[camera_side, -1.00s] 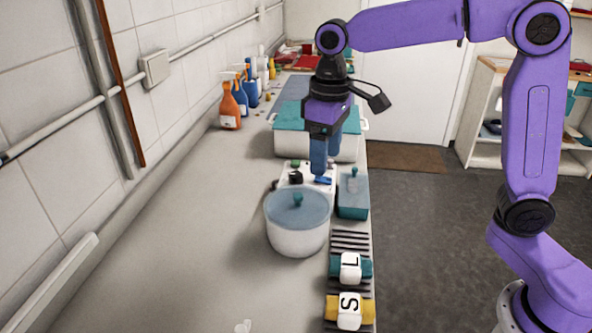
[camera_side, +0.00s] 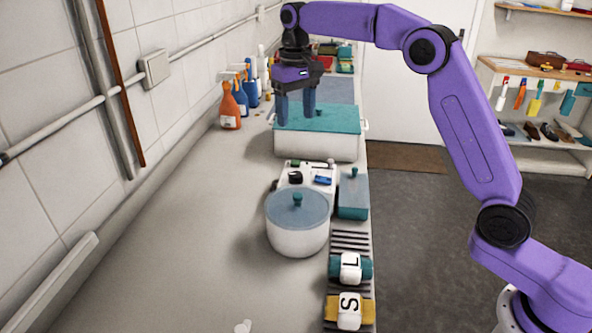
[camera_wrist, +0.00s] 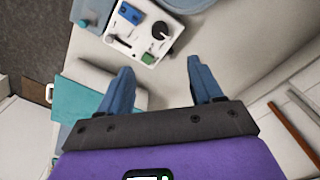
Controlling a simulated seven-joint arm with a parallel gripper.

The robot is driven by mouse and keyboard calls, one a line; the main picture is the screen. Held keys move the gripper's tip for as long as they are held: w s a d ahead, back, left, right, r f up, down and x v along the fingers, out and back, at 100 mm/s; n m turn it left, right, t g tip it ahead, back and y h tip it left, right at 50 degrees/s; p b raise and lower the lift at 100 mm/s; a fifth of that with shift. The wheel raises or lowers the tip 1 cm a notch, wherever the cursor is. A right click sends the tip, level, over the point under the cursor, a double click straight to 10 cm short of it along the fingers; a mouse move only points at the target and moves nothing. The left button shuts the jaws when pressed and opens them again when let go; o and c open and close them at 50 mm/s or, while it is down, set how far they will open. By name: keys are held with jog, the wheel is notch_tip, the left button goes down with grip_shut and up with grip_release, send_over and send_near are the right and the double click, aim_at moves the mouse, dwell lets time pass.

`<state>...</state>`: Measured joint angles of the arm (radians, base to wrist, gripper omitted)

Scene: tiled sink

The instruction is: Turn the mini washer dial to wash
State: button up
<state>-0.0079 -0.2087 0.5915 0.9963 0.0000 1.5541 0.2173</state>
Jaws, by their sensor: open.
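A small white control panel (camera_side: 286,184), likely the mini washer, stands behind the round pot. It carries a dark round dial (camera_side: 296,177), a blue block (camera_side: 322,180) and small green and black parts at its far edge. In the wrist view the panel (camera_wrist: 137,32) shows the dial (camera_wrist: 160,31), the blue block (camera_wrist: 129,14), a black lever (camera_wrist: 117,41) and a green piece (camera_wrist: 148,58). The dial's marks are too small to read. My gripper (camera_side: 297,108) is open and empty, raised beyond the panel near the large teal-lidded box. Its fingers (camera_wrist: 158,75) are apart and touch nothing on the panel.
A white pot with a blue lid (camera_side: 297,208) stands in front of the panel. A teal-lidded box (camera_side: 353,193) is to its right and a large white container (camera_side: 316,147) is behind. Spray bottles (camera_side: 230,107) line the wall.

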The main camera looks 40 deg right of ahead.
aim_at(296, 174)
notch_tip(296, 174, down, 16)
jog(key=shift+f, duration=0.1)
dwell(0.4)
jog(key=c, duration=1.1)
